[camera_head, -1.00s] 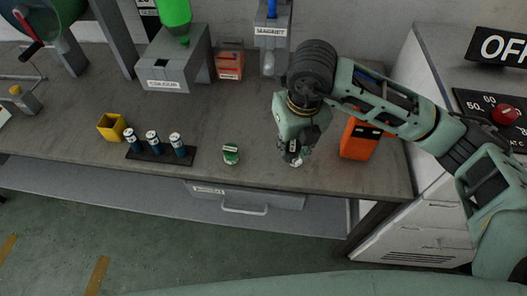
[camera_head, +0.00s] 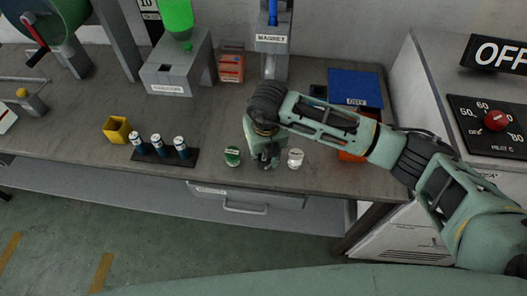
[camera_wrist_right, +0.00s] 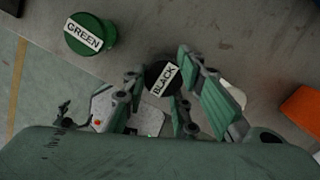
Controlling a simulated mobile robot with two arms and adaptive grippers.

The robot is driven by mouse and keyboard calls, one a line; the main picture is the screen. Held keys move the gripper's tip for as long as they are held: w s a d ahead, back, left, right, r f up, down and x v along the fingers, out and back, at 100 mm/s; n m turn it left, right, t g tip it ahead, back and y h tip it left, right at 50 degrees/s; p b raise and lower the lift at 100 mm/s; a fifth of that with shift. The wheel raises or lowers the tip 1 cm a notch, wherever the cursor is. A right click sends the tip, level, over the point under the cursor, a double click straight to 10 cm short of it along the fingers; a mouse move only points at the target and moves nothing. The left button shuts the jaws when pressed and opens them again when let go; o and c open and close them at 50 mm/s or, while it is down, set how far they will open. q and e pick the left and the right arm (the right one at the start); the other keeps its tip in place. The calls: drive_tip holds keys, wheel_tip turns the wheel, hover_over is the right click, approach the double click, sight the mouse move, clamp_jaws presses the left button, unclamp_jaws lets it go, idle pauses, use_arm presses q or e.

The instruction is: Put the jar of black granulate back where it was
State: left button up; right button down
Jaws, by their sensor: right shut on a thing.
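My right gripper (camera_head: 268,163) is over the front of the bench, between the green-lidded jar (camera_head: 232,156) and a white jar (camera_head: 295,158). In the right wrist view its fingers (camera_wrist_right: 163,92) are closed around the jar of black granulate (camera_wrist_right: 162,77), whose dark lid carries a BLACK label. I cannot tell whether the jar touches the bench. The GREEN-labelled jar also shows in the wrist view (camera_wrist_right: 88,36), apart from the fingers. My left gripper is not in view.
A rack (camera_head: 165,155) with several small cylinders and a yellow cup (camera_head: 117,130) stand to the left. The magnet stand (camera_head: 272,62) is behind. The bench's front edge is close.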

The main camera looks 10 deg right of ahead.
sight(265, 161)
drive_tip(key=shift+f, duration=0.2)
drive_tip(key=c, duration=1.4)
unclamp_jaws()
drive_tip(key=shift+r, duration=0.1)
drive_tip(key=shift+r, duration=0.15)
wheel_tip(265, 161, up, 12)
drive_tip(key=s+b, duration=0.1)
drive_tip(key=b, duration=0.1)
drive_tip(key=shift+s+d, duration=0.15)
drive_tip(key=shift+s, duration=0.2)
